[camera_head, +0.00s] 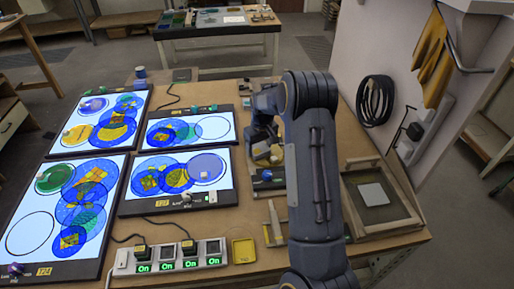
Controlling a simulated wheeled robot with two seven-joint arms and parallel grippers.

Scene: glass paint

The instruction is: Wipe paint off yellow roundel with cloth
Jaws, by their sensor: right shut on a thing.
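My right arm comes in from the lower right, and its gripper (263,148) is over the table, right of the light panels. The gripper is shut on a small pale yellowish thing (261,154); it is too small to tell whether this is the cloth. I cannot tell which carries the paint. My left gripper is not in view.
A power strip (178,257) with lit switches lies at the front, beside a yellow dish (243,251). A wooden-framed tray (408,214) holds a pale square at the right. Yellow cloths (432,60) hang on the wall.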

